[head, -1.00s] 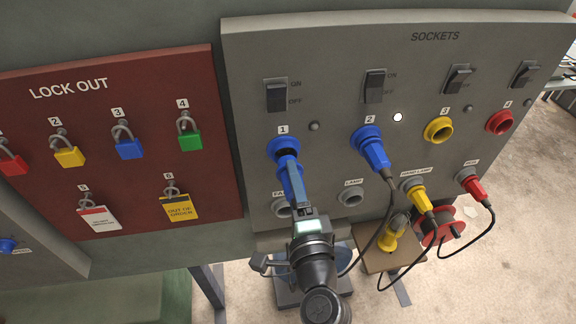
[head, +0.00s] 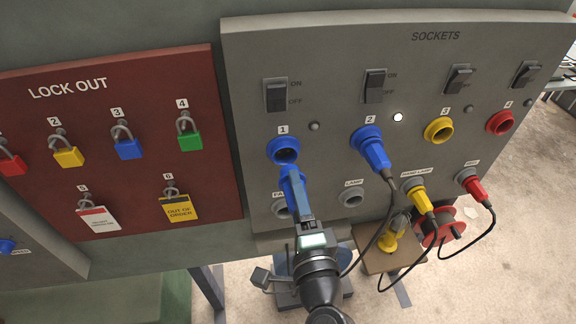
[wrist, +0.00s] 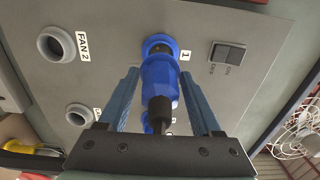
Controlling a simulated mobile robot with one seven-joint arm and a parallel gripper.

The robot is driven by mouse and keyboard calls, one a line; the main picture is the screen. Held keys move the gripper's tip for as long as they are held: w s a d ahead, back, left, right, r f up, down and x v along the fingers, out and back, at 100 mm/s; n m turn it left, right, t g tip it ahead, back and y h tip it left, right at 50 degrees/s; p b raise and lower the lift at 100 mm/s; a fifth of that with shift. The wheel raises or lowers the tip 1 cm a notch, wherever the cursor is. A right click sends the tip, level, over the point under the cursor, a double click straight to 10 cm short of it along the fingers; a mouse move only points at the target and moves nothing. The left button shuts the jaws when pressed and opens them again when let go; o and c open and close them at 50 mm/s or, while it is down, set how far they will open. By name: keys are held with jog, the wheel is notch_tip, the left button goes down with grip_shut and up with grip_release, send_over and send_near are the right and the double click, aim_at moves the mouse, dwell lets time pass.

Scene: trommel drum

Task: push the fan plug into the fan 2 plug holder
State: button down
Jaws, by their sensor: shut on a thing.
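The blue fan plug (head: 291,178) is in my gripper (head: 298,200), which is shut on it. It shows large in the wrist view (wrist: 160,78) between the two fingers (wrist: 160,92), with its dark cable end toward me. In the head view its front end is just below and apart from blue socket 1 (head: 284,150), whose opening shows empty. The fan 2 plug holder (wrist: 57,43) is a grey ring at the upper left of the wrist view, empty. In the head view the holder (head: 279,209) is partly hidden behind my gripper and plug.
A second blue plug (head: 374,151) sits in socket 2. The lamp holder (head: 351,195) is empty. Yellow (head: 417,193) and red (head: 474,187) plugs with hanging cables sit to the right. The red lock-out board (head: 120,150) with padlocks is on the left.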

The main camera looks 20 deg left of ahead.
jog(key=shift+b+v, duration=0.5)
jog(key=shift+v, duration=2)
jog(key=shift+f, duration=0.1)
